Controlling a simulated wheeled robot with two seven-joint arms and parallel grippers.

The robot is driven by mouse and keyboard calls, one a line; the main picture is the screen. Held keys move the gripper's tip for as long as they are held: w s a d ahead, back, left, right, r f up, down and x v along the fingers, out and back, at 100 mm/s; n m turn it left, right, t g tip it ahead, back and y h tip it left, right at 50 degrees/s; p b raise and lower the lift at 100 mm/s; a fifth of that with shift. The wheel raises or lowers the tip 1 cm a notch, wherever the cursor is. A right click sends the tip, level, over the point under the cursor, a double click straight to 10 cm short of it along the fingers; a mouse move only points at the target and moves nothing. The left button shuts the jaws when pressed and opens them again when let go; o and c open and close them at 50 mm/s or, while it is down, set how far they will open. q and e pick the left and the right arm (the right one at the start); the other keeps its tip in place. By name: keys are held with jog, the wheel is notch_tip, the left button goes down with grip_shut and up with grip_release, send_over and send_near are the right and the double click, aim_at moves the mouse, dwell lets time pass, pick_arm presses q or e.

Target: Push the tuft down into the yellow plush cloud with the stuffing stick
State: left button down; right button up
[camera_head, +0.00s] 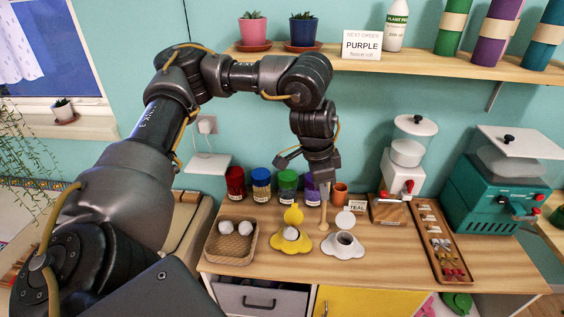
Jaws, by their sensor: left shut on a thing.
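The yellow plush cloud (275,244) lies on the wooden table, with a round yellow piece (293,215) just behind it. A white tuft (291,233) shows at the cloud's middle; I cannot tell how deep it sits. My left gripper (323,184) points down behind and to the right of the yellow cloud. It is shut on the stuffing stick (325,212), a pale wooden rod held roughly upright. The stick's lower end is apart from the tuft; I cannot tell whether it touches the table. My right gripper is out of view.
A white cloud (343,251) with a dark opening lies right of the yellow one. A tray (211,247) with white tufts is at left. Coloured jars (261,184), an orange cup (340,190), a dispenser (405,165) and a parts tray (426,228) stand around. The front table strip is clear.

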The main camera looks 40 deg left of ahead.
pick_arm(q)
jog(key=s+a+f+m+p, duration=0.1)
jog(key=a+m+p, duration=0.15)
jog(key=a, duration=0.95)
notch_tip(320, 180, down, 8)
jog(key=h+b, duration=0.1)
jog(key=b, duration=0.8)
jog(key=shift+s+b, duration=0.2)
jog(key=shift+b, duration=0.2)
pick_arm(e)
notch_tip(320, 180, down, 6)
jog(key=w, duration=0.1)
pick_arm(q)
jog(key=shift+a, duration=0.1)
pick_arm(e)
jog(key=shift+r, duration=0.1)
pick_arm(q)
jog(key=shift+p, duration=0.4)
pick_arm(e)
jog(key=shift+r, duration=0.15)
pick_arm(q)
jog(key=shift+f+b, duration=1.05)
jog(key=shift+f, duration=0.95)
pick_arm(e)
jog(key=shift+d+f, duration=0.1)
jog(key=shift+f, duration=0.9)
pick_arm(q)
jog(key=shift+r, duration=0.1)
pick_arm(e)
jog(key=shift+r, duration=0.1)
